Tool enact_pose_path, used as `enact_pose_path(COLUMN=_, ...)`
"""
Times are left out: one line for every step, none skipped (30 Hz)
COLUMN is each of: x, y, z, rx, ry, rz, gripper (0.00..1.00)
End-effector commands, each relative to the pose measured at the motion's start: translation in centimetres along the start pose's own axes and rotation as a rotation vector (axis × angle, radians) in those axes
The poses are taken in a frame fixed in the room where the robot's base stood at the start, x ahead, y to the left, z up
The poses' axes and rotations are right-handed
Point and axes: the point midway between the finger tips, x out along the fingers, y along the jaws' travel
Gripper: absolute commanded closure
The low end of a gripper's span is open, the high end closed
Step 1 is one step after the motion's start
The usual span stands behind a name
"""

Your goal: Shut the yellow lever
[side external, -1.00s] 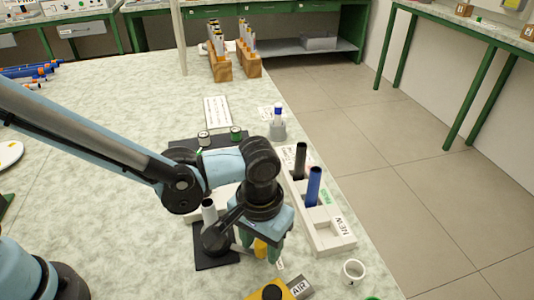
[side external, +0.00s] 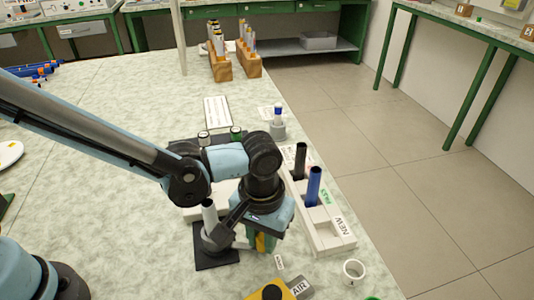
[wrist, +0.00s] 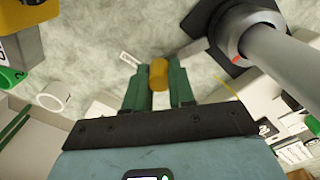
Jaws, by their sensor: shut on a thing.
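The yellow lever (wrist: 158,75) shows as a short yellow grip between the two green fingers of my gripper (wrist: 158,88) in the wrist view. My gripper is shut on it. In the side view my gripper (side external: 262,243) points down beside the fixture, and only a little of the yellow shows between the fingers. The fixture (side external: 215,256) has a black square base and a grey rod (side external: 209,212) standing upright in it. In the wrist view the rod (wrist: 285,55) juts from the fixture's collar at the upper right.
A white rack (side external: 335,240) marked NEW and PASS holds a dark rod (side external: 300,160) and a blue rod (side external: 314,185), close right of my gripper. A white cup (side external: 354,271) and a yellow block (side external: 290,290) by an AIR label stand in front.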

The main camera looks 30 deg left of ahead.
Motion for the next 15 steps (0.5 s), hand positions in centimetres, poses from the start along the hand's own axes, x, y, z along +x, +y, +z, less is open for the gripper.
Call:
enact_pose_path(x=0.0, y=-0.1, z=-0.4, rx=-0.035, ry=-0.002, rz=0.000, gripper=1.00)
enact_pose_path(x=0.0, y=-0.2, z=-0.6, rx=-0.060, ry=-0.002, rz=0.000, gripper=1.00)
enact_pose_path(x=0.0, y=-0.3, z=-0.8, rx=-0.093, ry=-0.002, rz=0.000, gripper=1.00)
enact_pose_path(x=0.0, y=-0.4, z=-1.1, rx=-0.119, ry=-0.002, rz=0.000, gripper=1.00)
enact_pose_path(x=0.0, y=-0.6, z=-1.3, rx=-0.147, ry=-0.002, rz=0.000, gripper=1.00)
enact_pose_path(x=0.0, y=-0.7, z=-1.6, rx=-0.184, ry=-0.002, rz=0.000, gripper=1.00)
enact_pose_path(x=0.0, y=-0.8, z=-1.8, rx=-0.212, ry=-0.002, rz=0.000, gripper=1.00)
enact_pose_path(x=0.0, y=-0.9, z=-2.0, rx=-0.239, ry=-0.002, rz=0.000, gripper=1.00)
enact_pose_path(x=0.0, y=-1.1, z=-2.3, rx=-0.276, ry=-0.002, rz=0.000, gripper=1.00)
enact_pose_path(x=0.0, y=-1.3, z=-2.5, rx=-0.305, ry=-0.002, rz=0.000, gripper=1.00)
enact_pose_path(x=0.0, y=-1.4, z=-2.7, rx=-0.332, ry=-0.002, rz=0.000, gripper=1.00)
enact_pose_path(x=0.0, y=-1.6, z=-3.0, rx=-0.368, ry=-0.002, rz=0.000, gripper=1.00)
enact_pose_path(x=0.0, y=-1.8, z=-3.1, rx=-0.393, ry=-0.002, rz=0.000, gripper=1.00)
enact_pose_path(x=0.0, y=-1.9, z=-3.3, rx=-0.420, ry=-0.002, rz=0.000, gripper=1.00)
enact_pose_path(x=0.0, y=-2.2, z=-3.5, rx=-0.454, ry=-0.002, rz=0.000, gripper=1.00)
